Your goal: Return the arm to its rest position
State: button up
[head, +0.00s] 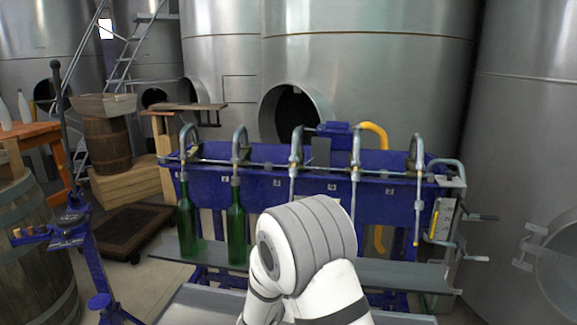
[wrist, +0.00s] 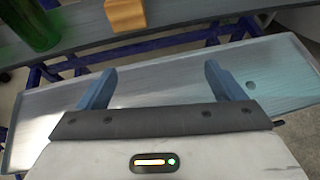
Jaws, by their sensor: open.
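My arm rises in front of the blue bottling rack in the head view, its white and grey links covering part of the rack's shelf. My gripper (wrist: 158,80) shows in the wrist view with its two blue fingers wide apart and nothing between them. It is over a grey tray (wrist: 45,115). In the head view the gripper itself is hidden behind or below the arm links.
Two green bottles (head: 187,222) (head: 237,225) stand under the left spouts of the blue rack (head: 290,185). A green bottle (wrist: 32,22) and a wooden block (wrist: 125,15) are beyond the tray. A blue corking stand (head: 90,250) and barrel (head: 35,245) are at left.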

jog(key=s+d+r+m+g+h+p, duration=0.2)
jog(key=s+d+r+m+g+p, duration=0.1)
jog(key=s+d+r+m, duration=0.5)
jog(key=s+d+r+m+g+h+p, duration=0.25)
jog(key=s+d+r+m+g, duration=0.2)
jog(key=d+r+m, duration=0.55)
jog(key=s+a+r+m+y+p, duration=0.1)
jog(key=s+r+m+y+p, duration=0.1)
jog(key=s+r+m+y, duration=0.2)
jog(key=s+a+r+m+g+y+p, duration=0.1)
jog(key=s+r+m+y+p, duration=0.2)
jog(key=s+r+m, duration=0.3)
jog(key=s+m+y, duration=0.1)
jog(key=s+m, duration=0.3)
jog(key=s, duration=0.4)
jog(key=shift+s+a+y+p, duration=0.15)
jog(key=shift+s+y+p, duration=0.05)
jog(key=shift+y+p, duration=0.15)
jog(key=shift+g, duration=0.25)
jog(key=shift+c, duration=0.4)
